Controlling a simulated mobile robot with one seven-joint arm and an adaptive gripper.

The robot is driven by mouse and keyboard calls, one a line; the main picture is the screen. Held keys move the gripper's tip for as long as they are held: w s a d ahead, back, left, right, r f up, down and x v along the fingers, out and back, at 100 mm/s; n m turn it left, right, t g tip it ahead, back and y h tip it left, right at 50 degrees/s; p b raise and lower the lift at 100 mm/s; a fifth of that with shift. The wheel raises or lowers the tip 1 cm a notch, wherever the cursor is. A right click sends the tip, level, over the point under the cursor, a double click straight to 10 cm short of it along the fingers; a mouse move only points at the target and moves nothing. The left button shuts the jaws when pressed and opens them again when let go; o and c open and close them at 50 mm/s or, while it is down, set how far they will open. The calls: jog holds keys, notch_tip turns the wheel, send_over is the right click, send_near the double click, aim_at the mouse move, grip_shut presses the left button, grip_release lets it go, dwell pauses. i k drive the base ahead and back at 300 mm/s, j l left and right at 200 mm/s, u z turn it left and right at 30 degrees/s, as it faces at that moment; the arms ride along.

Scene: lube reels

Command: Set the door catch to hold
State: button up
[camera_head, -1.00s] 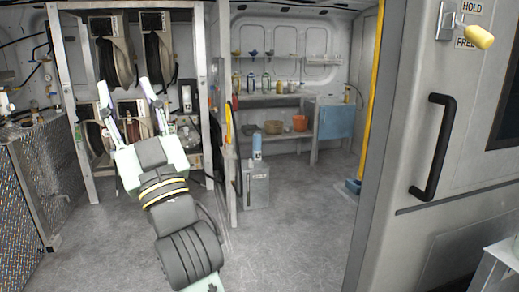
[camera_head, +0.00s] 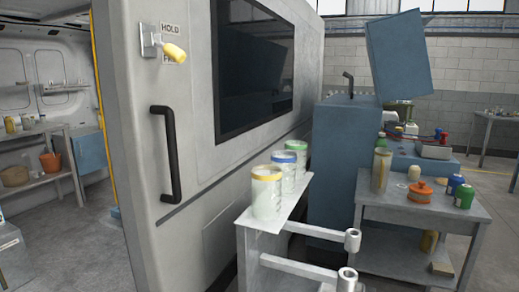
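The door catch is a grey metal plate (camera_head: 149,41) with a yellow-knobbed lever (camera_head: 174,53), high on the grey door (camera_head: 190,120) in the head view. The lever points right and slightly down. Its knob covers part of the lower label, which appears to read FREE (camera_head: 168,60). The HOLD label (camera_head: 171,29) is above the knob and fully visible. A black vertical handle (camera_head: 166,155) is lower on the same door. My gripper is not in this view.
A narrow stand (camera_head: 245,216) with several colour-lidded jars stands right of the door, with metal tubes jutting forward. A grey side table (camera_head: 450,207) holds bottles and an orange pot. A blue cabinet (camera_head: 335,150) stands behind. The van interior with shelves is at left.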

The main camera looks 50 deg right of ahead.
aim_at(171, 51)
jog(key=z, duration=1.8)
jog(key=k+j+u, duration=0.15)
jog(key=j, duration=0.4)
jog(key=j+u, duration=0.2)
jog(key=j, duration=0.35)
jog(key=i+l+u, duration=0.1)
jog(key=l+u, duration=0.25)
jog(key=i+l+u, duration=0.1)
jog(key=u, duration=0.3)
